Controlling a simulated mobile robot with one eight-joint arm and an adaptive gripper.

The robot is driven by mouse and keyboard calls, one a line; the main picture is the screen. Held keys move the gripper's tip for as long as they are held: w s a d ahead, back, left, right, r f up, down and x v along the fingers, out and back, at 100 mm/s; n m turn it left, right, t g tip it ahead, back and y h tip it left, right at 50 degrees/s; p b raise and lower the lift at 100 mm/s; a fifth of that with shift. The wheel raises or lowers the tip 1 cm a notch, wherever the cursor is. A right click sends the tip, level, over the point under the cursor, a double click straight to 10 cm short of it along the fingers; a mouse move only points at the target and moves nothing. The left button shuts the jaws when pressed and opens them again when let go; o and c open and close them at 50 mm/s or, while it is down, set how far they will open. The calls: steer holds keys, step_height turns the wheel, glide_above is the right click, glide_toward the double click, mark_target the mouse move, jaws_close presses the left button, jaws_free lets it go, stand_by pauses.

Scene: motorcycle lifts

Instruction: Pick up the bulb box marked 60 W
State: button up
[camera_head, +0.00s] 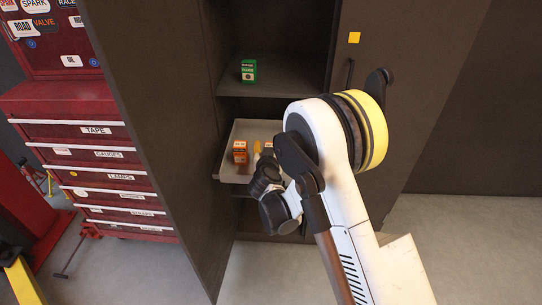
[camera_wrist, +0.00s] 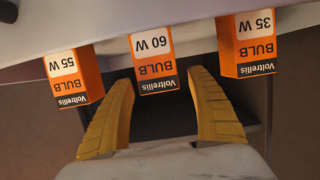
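The bulb box marked 60 W (camera_wrist: 155,62) is orange, black and white and appears upside down in the middle of the wrist view. My gripper (camera_wrist: 160,76) is open, with one yellow finger on each side of this box's near end; I see no contact. Similar boxes marked 55 W (camera_wrist: 72,78) and 35 W (camera_wrist: 247,42) lie outside the fingers, to the left and right. In the head view, my gripper (camera_head: 257,147) reaches into a grey tray (camera_head: 234,178), beside an orange box (camera_head: 240,151) whose marking is too small to read. My arm hides part of the tray.
The tray sits inside an open dark cabinet (camera_head: 205,90), with cabinet walls close on both sides. A green box (camera_head: 248,71) stands on the shelf above (camera_head: 285,85). A red drawer chest (camera_head: 90,150) stands to the left. Grey floor (camera_head: 265,270) is clear in front.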

steer(key=c, duration=1.2)
steer(key=shift+r, duration=0.1)
steer(key=shift+c, duration=0.2)
